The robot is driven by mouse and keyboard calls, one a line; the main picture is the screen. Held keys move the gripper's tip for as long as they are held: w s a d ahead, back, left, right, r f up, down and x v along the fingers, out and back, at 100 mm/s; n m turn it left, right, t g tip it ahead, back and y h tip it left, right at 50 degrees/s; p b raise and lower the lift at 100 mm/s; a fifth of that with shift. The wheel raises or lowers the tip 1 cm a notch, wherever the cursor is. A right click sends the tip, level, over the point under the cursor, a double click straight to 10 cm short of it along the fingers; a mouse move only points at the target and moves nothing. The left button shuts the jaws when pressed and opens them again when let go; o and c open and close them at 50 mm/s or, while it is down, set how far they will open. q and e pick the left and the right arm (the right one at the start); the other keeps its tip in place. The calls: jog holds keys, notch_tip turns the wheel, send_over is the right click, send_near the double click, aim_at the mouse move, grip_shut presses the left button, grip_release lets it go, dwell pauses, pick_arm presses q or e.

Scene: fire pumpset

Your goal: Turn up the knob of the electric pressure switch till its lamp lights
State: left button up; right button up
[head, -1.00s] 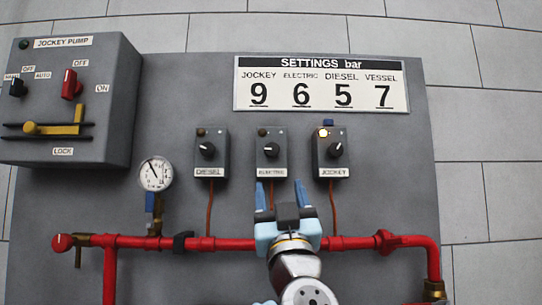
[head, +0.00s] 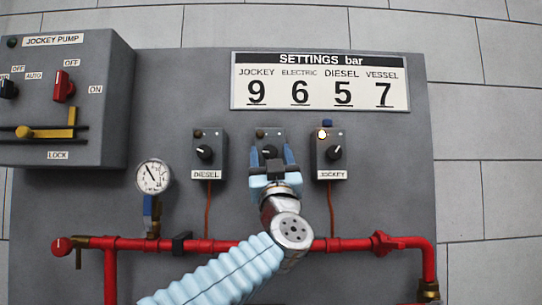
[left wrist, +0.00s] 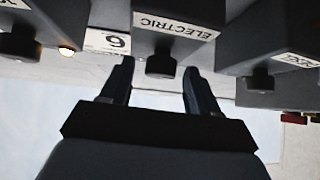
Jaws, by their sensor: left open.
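The electric pressure switch (head: 279,133) is a small grey box in the middle of three on the panel. Its lamp (head: 260,134) at the upper left is dark. My left gripper (head: 270,157) is open in front of the box and covers its lower part and label. In the left wrist view, which is upside down, the ELECTRIC label (left wrist: 176,25) shows, and the black knob (left wrist: 160,64) sits between the open fingertips (left wrist: 160,68) with a gap on each side. I cannot tell whether the tips reach its full depth. My right gripper is not in view.
The diesel switch (head: 209,137) stands to the left, its lamp dark. The jockey switch (head: 329,160) is close on the right, its lamp (head: 322,134) lit. A settings board (head: 320,82) hangs above. A red pipe (head: 345,244) runs below.

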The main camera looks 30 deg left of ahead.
pick_arm(q)
jog(key=c, duration=1)
jog(key=m+t+h, duration=0.2)
jog(key=m, duration=0.1)
jog(key=shift+s+a+m+h, duration=0.15)
jog(key=shift+m+h, duration=0.15)
jog(key=shift+c, duration=0.2)
jog(key=m+t+h, duration=0.1)
jog(key=m+h, duration=0.2)
jog(key=m+t+h, duration=0.1)
jog(key=m+h, duration=0.3)
jog(key=shift+m, duration=0.3)
jog(key=o, duration=1)
jog(key=shift+o, duration=0.2)
jog(key=b+v, duration=0.5)
jog(key=v, duration=0.8)
jog(key=shift+s+f, duration=0.15)
jog(key=shift+f, duration=0.3)
